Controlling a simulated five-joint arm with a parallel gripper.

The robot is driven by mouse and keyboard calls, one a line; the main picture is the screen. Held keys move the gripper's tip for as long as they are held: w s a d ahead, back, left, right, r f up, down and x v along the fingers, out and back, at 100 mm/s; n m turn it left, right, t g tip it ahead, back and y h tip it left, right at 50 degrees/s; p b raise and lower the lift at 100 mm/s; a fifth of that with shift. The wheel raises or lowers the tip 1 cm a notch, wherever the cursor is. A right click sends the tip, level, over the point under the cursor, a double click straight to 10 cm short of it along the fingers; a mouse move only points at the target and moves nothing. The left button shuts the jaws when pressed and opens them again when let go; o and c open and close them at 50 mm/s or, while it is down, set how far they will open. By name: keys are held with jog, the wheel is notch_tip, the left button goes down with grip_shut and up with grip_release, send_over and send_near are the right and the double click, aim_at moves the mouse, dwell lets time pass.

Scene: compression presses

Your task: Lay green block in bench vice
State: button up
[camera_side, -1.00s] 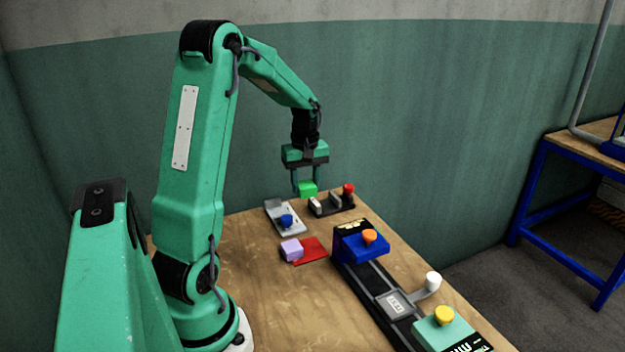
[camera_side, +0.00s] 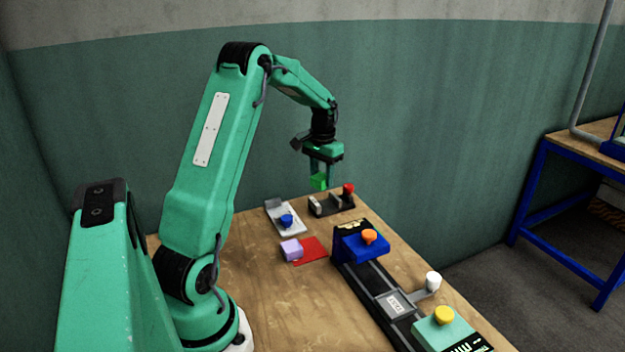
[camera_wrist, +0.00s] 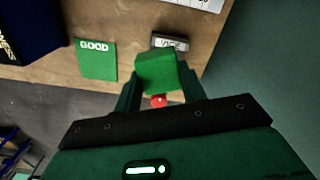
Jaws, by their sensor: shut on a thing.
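The green block (camera_side: 318,182) is held between the fingers of my gripper (camera_side: 320,176), raised above the bench. In the wrist view the green block (camera_wrist: 158,72) sits between the fingertips (camera_wrist: 160,82), tilted in the picture. The bench vice (camera_side: 320,209) is a dark base with pale grey jaws and a red knob (camera_side: 348,188), at the far end of the bench, just below the block in the side view. In the wrist view its plate marked VICE (camera_wrist: 170,42) and red knob (camera_wrist: 158,100) show around the block, which hides the jaw gap.
A grey press with a blue knob (camera_side: 287,221) stands left of the vice. A lilac block (camera_side: 291,250) is beside a red mat (camera_side: 313,252). A long dark press with a blue head (camera_side: 362,248) lies nearer. The wrist view shows a green mat marked GOOD (camera_wrist: 97,64).

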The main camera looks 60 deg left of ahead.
jog(key=m, duration=0.1)
jog(key=w+a+m, duration=0.1)
jog(key=m, duration=0.1)
jog(key=w+f+m, duration=0.1)
jog(key=shift+w+a+m, duration=0.25)
jog(key=shift+m, duration=0.05)
jog(key=shift+f, duration=0.3)
send_over(326, 205)
jog(key=shift+f, duration=2.7)
jog(key=shift+f, duration=0.75)
dwell(0.3)
jog(key=o, duration=1.1)
notch_tip(326, 205, up, 8)
